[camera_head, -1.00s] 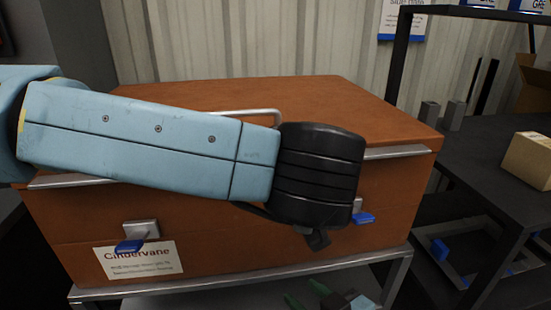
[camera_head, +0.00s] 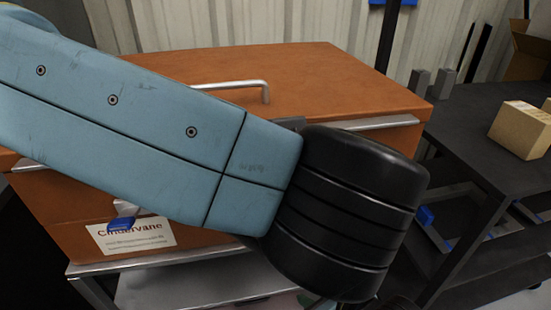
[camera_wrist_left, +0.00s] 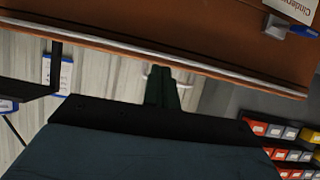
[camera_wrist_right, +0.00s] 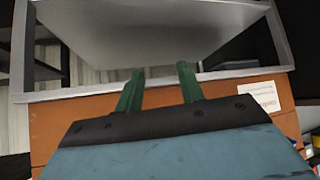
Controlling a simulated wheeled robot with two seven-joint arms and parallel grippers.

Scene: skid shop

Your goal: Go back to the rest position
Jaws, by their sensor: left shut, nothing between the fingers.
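My left arm crosses the head view from the left, its blue link and black wrist in front of the orange chest (camera_head: 300,75). The left gripper is hidden behind the wrist there. In the left wrist view my left gripper (camera_wrist_left: 165,72) is shut and empty, its dark fingers together, with the chest (camera_wrist_left: 220,40) beyond them. In the right wrist view my right gripper (camera_wrist_right: 160,80) has its two green fingers apart with nothing between them. The grey stand (camera_wrist_right: 150,30) and the chest (camera_wrist_right: 50,130) show beyond. I cannot make out the right gripper in the head view.
The chest has a metal handle (camera_head: 215,84), a blue latch (camera_head: 121,222) and a label (camera_head: 132,236). It sits on a metal stand (camera_head: 200,258). A dark table (camera_head: 480,125) with a cardboard box (camera_head: 520,130) stands to the right.

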